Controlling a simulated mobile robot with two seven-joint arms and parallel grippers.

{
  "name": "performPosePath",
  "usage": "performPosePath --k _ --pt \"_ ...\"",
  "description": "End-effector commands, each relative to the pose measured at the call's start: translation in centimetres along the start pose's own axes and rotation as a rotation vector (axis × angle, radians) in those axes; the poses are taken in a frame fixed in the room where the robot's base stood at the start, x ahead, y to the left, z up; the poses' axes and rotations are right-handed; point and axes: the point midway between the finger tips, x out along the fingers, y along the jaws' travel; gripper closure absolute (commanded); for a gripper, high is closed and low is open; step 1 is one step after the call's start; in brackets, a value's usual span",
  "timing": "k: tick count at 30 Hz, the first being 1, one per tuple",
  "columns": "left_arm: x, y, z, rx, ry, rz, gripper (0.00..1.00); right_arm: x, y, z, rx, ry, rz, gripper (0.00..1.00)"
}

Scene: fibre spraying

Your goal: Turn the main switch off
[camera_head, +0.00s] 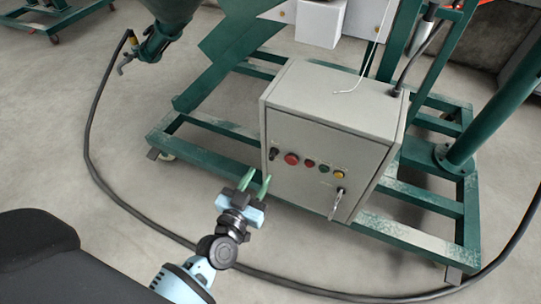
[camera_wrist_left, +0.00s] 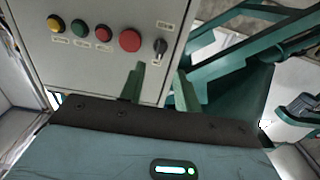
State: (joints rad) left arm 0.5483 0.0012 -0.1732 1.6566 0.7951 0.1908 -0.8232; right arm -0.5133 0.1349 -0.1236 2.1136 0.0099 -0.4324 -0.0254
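The grey control box (camera_head: 325,110) stands on a green frame. Its front panel has a small dark rotary switch (camera_head: 274,154) at the left end of the button row; it also shows in the left wrist view (camera_wrist_left: 160,46), beside the big red button (camera_wrist_left: 130,40). I take this knob as the main switch; its label is too small to read. My left gripper (camera_head: 256,181) is open and empty, in front of the panel's left end. In the left wrist view its green fingers (camera_wrist_left: 159,85) straddle the line below the switch, apart from it. My right gripper is not in view.
A smaller red button (camera_head: 310,163), a green one (camera_head: 324,168) and a yellow one (camera_head: 339,175) continue the row. A key (camera_head: 337,202) hangs from the panel's lower right. A black hose (camera_head: 92,160) curves across the floor. Green frame beams (camera_head: 205,131) lie behind the gripper.

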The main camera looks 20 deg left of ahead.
Motion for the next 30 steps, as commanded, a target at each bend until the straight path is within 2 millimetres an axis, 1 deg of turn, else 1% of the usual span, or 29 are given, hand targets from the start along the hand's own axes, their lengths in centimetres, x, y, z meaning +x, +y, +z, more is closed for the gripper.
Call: performPosePath --k 5,7,12,15,21,28,30 --pt "2.0 0.0 0.1 -0.002 0.001 -0.002 0.67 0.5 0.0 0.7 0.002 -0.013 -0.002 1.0" --pt "3.1 0.0 0.1 -0.003 0.001 -0.001 0.67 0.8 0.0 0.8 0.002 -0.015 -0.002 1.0" --pt "5.6 0.0 0.2 -0.002 0.0 -0.001 0.67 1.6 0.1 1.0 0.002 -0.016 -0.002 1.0" --pt "6.6 0.0 0.2 -0.002 0.0 0.0 0.67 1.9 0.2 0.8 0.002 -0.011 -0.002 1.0" --pt "7.5 0.0 0.1 -0.001 -0.001 0.0 0.67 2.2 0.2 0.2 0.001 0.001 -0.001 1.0" --pt "7.5 0.0 0.0 -0.001 -0.001 0.0 0.67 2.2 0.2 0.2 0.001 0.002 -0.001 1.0" --pt "7.5 0.0 0.0 -0.001 -0.001 0.001 0.76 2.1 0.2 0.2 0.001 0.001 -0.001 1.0"
